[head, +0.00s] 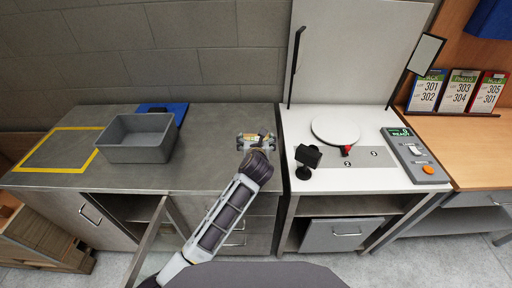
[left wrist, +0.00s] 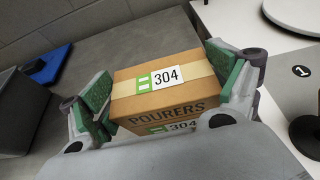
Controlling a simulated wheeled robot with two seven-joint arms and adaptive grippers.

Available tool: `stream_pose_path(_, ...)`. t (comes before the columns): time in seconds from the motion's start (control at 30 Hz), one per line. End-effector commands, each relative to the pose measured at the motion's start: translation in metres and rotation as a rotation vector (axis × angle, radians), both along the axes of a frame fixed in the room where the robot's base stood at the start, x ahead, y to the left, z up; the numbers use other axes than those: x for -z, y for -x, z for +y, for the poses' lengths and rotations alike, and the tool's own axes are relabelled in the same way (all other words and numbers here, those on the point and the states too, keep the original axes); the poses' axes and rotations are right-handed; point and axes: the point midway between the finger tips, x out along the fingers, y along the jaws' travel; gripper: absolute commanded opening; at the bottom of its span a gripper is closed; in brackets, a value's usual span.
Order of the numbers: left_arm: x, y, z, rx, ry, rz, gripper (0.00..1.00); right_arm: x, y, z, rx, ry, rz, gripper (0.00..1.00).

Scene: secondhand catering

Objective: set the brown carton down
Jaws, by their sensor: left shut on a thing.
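The brown carton (left wrist: 158,93) sits between the green-padded fingers of my left gripper (left wrist: 165,85) in the left wrist view. Its label reads 304 and its side reads POURERS. In the head view my left gripper (head: 256,138) is over the right end of the grey counter (head: 215,150), shut on the carton, which is mostly hidden there by the gripper. I cannot tell whether the carton's underside touches the counter. My right gripper is not in view.
A grey bin (head: 135,152) and a blue object (head: 162,109) are left on the counter. A white station (head: 345,180) with a round plate (head: 336,132), black stand (head: 307,160) and control panel (head: 416,157) adjoins on the right. An open cabinet door (head: 152,235) hangs below. The counter between bin and gripper is clear.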

Motion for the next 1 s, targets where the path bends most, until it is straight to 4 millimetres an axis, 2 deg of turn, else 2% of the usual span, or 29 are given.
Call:
stream_pose_path(0.27, 0.0, 0.0, 0.0, 0.0, 0.0, -0.002, 0.55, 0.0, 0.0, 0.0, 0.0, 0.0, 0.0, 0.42)
stream_pose_path(0.67, 0.034, 0.0, 0.0, 0.001, -0.001, -0.001, 0.55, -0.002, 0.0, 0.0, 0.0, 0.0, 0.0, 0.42)
stream_pose_path(1.0, 0.036, 0.0, 0.0, 0.001, 0.0, -0.002, 0.55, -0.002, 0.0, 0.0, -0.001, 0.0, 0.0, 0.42)
